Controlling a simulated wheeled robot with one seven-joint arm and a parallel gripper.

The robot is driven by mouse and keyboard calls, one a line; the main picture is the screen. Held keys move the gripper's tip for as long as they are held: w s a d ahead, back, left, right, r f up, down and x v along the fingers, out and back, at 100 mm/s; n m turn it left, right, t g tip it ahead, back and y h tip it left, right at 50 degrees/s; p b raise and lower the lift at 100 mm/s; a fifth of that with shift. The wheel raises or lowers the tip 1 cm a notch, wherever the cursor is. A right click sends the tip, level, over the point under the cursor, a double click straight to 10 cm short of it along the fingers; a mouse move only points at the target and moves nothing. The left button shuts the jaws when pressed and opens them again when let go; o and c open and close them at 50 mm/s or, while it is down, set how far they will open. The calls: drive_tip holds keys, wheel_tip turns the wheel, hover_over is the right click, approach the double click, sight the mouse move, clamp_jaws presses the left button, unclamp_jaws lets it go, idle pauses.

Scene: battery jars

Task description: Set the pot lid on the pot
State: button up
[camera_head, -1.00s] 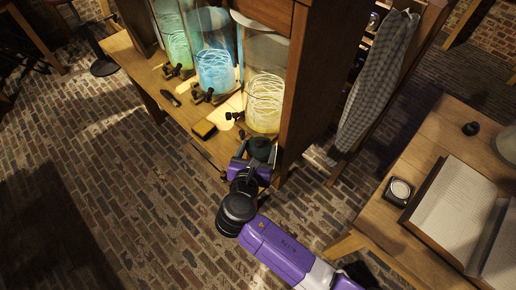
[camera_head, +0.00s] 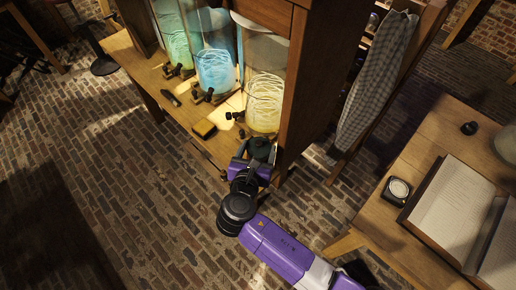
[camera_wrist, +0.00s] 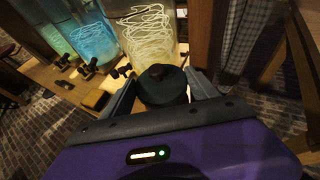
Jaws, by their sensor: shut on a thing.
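My gripper (camera_head: 257,158) is at the right end of the jar bench's front edge. It is shut on a dark green round piece with a dark knob, which I take to be the pot lid (camera_head: 260,145). In the wrist view the lid (camera_wrist: 161,86) sits between the two grey fingers of my gripper (camera_wrist: 161,95), knob up. What lies under the lid is hidden by it and my gripper. I cannot make out a separate pot in either view, nor tell whether the lid rests on anything.
Large glass jars (camera_head: 264,98) with taps stand on the wooden bench (camera_head: 142,76), behind the lid. A thick wooden post (camera_head: 303,95) rises close to the right of my gripper. A yellow-topped block (camera_head: 204,128) lies left. A table (camera_head: 415,160) with an open book is at right.

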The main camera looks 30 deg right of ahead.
drive_tip(key=shift+f, duration=0.5)
drive_tip(key=o, duration=1.1)
drive_tip(key=shift+p+v, duration=0.55)
drive_tip(key=shift+v, duration=0.35)
drive_tip(key=p+v, duration=0.5)
drive_tip(key=v, duration=0.4)
drive_tip(key=shift+a, duration=0.1)
